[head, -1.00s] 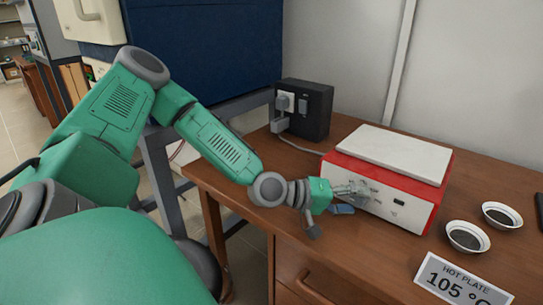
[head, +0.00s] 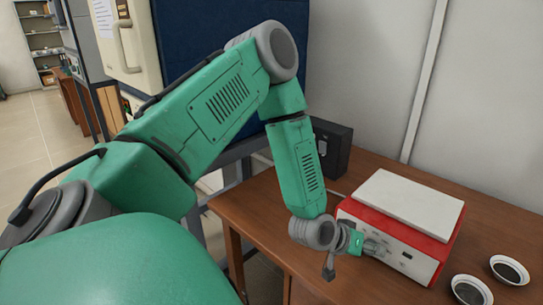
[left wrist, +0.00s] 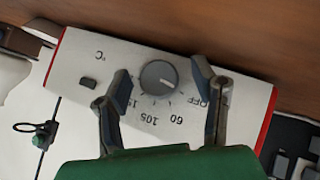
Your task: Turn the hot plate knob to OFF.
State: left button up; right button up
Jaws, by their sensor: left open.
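The hot plate (head: 408,205) is a red box with a white top and a pale front panel, standing on the wooden bench. In the left wrist view its panel shows upside down, with the round grey knob (left wrist: 158,77) and the labels OFF (left wrist: 201,100), 60 and 105. A pale mark on the knob appears to face the OFF side, but it is too small to read exactly. My left gripper (head: 374,247) is at the front panel, open, its two fingers (left wrist: 161,82) on either side of the knob. I cannot tell whether they touch it. My right gripper is not in view.
Two small dishes, one (head: 470,291) nearer and one (head: 509,270) farther, stand right of the hot plate. A black box (head: 333,145) stands behind it at the left. The wooden bench (head: 270,212) is clear at its left end.

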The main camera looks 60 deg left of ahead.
pick_arm(q)
jog(key=f+p+v, duration=0.1)
jog(key=p+v, duration=0.1)
jog(key=v, duration=1.2)
jog(key=s+d+f+m+g+y, duration=0.1)
jog(key=s+f+g, duration=0.3)
jog(key=s+f, duration=0.4)
jog(key=s+d+f+m+g+y+b, duration=0.1)
jog(key=s+d+f+m+g, duration=0.2)
jog(key=s+f, duration=0.6)
jog(key=shift+s+d+f+m+g, duration=0.2)
jog(key=shift+s+d+m+g, duration=0.3)
jog(key=shift+s+g, duration=0.4)
